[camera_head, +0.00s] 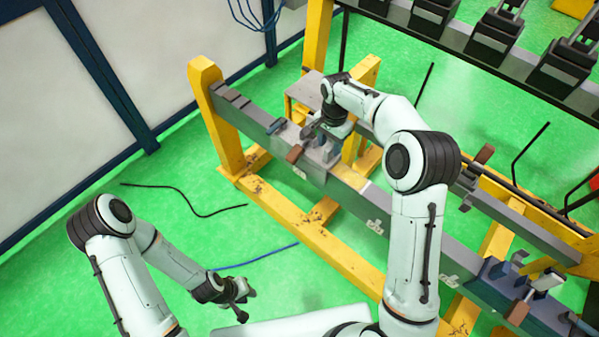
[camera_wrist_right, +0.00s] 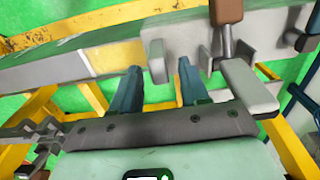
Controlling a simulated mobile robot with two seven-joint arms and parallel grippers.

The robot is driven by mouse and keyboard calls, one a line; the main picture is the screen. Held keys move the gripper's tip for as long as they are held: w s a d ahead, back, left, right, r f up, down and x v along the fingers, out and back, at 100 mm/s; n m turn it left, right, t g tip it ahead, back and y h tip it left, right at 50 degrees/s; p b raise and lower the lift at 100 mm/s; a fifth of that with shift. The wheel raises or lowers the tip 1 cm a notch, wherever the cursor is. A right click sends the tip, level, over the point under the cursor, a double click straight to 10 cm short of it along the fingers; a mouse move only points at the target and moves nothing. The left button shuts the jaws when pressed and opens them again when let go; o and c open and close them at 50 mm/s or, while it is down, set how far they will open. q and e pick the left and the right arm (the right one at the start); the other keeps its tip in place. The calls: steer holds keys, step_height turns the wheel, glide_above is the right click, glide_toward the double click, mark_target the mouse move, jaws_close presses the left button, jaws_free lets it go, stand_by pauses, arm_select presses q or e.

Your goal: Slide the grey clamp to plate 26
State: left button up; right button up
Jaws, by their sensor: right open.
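The grey clamp (camera_head: 313,158) with a brown handle (camera_head: 294,153) sits on the upper left part of the long grey rail (camera_head: 345,200). My right gripper (camera_head: 329,147) is down at the clamp, partly hidden by my own arm. In the right wrist view its two blue-grey fingers (camera_wrist_right: 158,85) are open, with an upright grey plate of the clamp (camera_wrist_right: 157,62) showing between them. I cannot tell whether they touch it. Small white number plates (camera_head: 375,226) are along the rail's side; their numbers are too small to read. My left gripper (camera_head: 246,302) is open and empty, away from the rail.
A yellow frame (camera_head: 265,207) carries the rail. Another clamp (camera_head: 535,287) with a handle stands on the rail at lower right. A second rail (camera_head: 520,222) runs behind. A dark rack with several black units (camera_head: 490,38) is at upper right. Cables lie on the green floor.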

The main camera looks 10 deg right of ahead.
step_height(320, 180, up, 7)
steer(key=shift+f, duration=0.15)
steer(key=shift+s+f, duration=0.1)
stand_by(0.7)
